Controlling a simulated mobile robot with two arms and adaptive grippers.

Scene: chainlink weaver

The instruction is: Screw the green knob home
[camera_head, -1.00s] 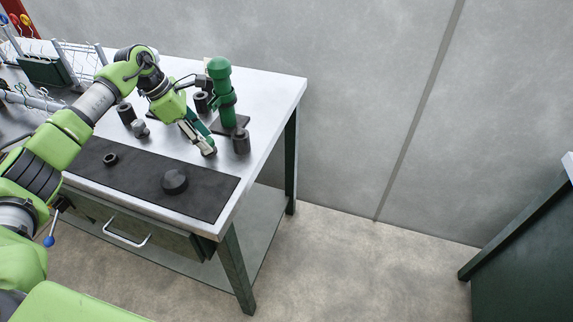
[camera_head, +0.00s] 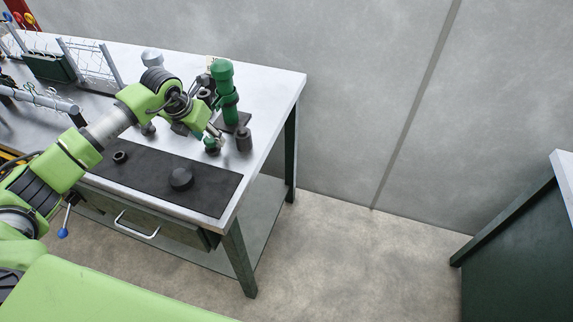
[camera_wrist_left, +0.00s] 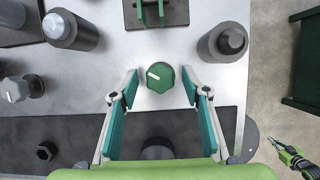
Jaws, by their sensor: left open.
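The green knob (camera_wrist_left: 160,77) has a white mark across its top, pointing left, and sits upright over the bare metal tabletop. It also shows small in the head view (camera_head: 211,144), just below my left gripper (camera_head: 213,131). In the left wrist view, my left gripper (camera_wrist_left: 160,72) is open and empty. Its teal-padded fingers stand either side of the knob, with gaps on both sides. What the knob sits on is hidden beneath it. A green gripper, apparently my right one (camera_wrist_left: 275,142), shows small at the lower right of the wrist view, away from the table.
A green column fixture (camera_head: 224,85) stands behind the knob, and a dark cylinder (camera_head: 244,139) to its right. The dark mat (camera_head: 215,190) holds a black round piece (camera_head: 181,179) and a small nut (camera_head: 120,157). More dark cylinders stand left of the knob in the wrist view.

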